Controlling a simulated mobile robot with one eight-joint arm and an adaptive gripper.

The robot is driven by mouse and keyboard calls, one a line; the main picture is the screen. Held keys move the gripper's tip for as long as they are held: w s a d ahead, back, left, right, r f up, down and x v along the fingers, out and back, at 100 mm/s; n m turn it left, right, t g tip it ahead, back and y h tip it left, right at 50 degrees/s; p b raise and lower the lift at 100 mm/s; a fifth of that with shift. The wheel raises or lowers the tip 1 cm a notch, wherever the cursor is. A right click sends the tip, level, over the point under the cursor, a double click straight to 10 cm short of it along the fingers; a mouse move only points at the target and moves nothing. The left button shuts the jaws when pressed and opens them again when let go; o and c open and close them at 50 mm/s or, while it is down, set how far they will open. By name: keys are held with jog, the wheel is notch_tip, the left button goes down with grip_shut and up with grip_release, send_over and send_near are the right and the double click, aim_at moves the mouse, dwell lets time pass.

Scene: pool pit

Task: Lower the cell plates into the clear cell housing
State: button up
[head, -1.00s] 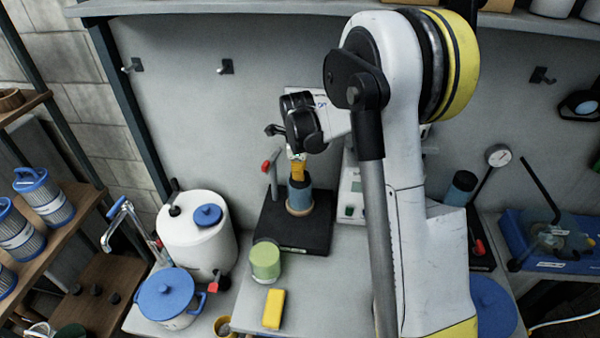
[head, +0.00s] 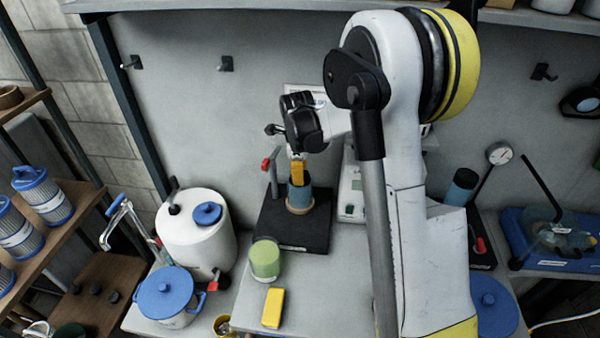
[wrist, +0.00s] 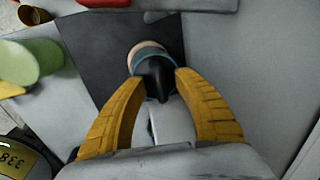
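The clear cell housing (head: 299,198) is a bluish cylinder with a tan ring at its foot. It stands upright on a black base plate (head: 270,226). My gripper (head: 297,180) is directly above it, its yellow fingers pointing down at the housing's top. In the wrist view the fingers (wrist: 160,82) are partly closed around a black and whitish piece, which I take to be the top of the cell plates (wrist: 158,76). The housing (wrist: 148,50) lies below this piece there. The plates' lower part is hidden, so I cannot tell how deep they sit.
A red-handled clamp post (head: 268,166) stands left of the housing. A green cylinder (head: 265,260) and a yellow block (head: 273,308) are in front. A white tank (head: 185,240) and blue-lidded pot (head: 165,297) stand left. A white instrument (head: 352,200) is close on the right.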

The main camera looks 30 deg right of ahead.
notch_tip(320, 180, up, 12)
jog(key=s+a, duration=0.1)
jog(key=s, duration=0.1)
jog(key=shift+a, duration=0.15)
jog(key=shift+f, duration=0.1)
dwell(0.7)
